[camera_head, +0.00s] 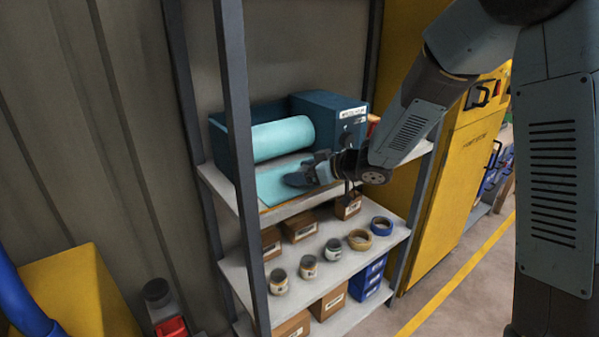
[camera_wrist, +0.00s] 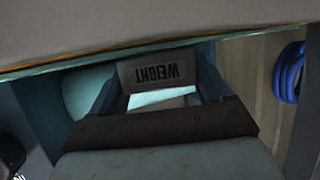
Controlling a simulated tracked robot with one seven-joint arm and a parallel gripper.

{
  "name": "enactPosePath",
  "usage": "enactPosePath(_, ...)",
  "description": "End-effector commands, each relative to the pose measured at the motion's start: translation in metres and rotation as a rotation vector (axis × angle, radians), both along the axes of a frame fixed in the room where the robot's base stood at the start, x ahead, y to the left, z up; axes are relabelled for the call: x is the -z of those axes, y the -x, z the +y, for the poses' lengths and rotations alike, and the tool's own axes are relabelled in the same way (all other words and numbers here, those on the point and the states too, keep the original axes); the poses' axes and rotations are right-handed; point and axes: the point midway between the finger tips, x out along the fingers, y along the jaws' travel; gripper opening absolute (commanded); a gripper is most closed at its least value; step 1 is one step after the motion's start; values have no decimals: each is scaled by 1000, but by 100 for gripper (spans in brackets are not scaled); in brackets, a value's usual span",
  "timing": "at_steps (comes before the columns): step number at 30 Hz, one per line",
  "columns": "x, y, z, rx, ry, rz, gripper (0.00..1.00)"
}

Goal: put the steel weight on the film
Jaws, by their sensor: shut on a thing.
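The steel weight (camera_wrist: 158,73) is a grey block with an upside-down "WEIGHT" label in the wrist view. My gripper (camera_wrist: 156,84) is shut on it, one finger on each side. In the head view my gripper (camera_head: 305,174) is low over the pale teal film sheet (camera_head: 272,186), in front of the teal film roll (camera_head: 283,138). The weight cannot be made out clearly there. Whether it touches the film cannot be told. Pale teal film also shows behind the fingers in the wrist view (camera_wrist: 84,92).
The film lies on a shelf (camera_head: 249,217) with grey posts. A dark blue box (camera_head: 327,115) stands behind my gripper. The lower shelf holds cans (camera_head: 279,281), tape rolls (camera_head: 382,226) and cartons. A yellow cabinet (camera_head: 462,150) stands to the right.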

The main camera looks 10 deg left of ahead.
Motion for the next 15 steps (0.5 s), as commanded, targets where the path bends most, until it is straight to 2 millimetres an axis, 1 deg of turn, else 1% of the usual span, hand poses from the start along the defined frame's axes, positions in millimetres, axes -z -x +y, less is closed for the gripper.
enactPosePath(10,2,0,0,0,-3,-1,24)
enactPosePath(11,3,0,0,0,-1,0,80)
enactPosePath(15,2,0,0,0,-1,-1,93)
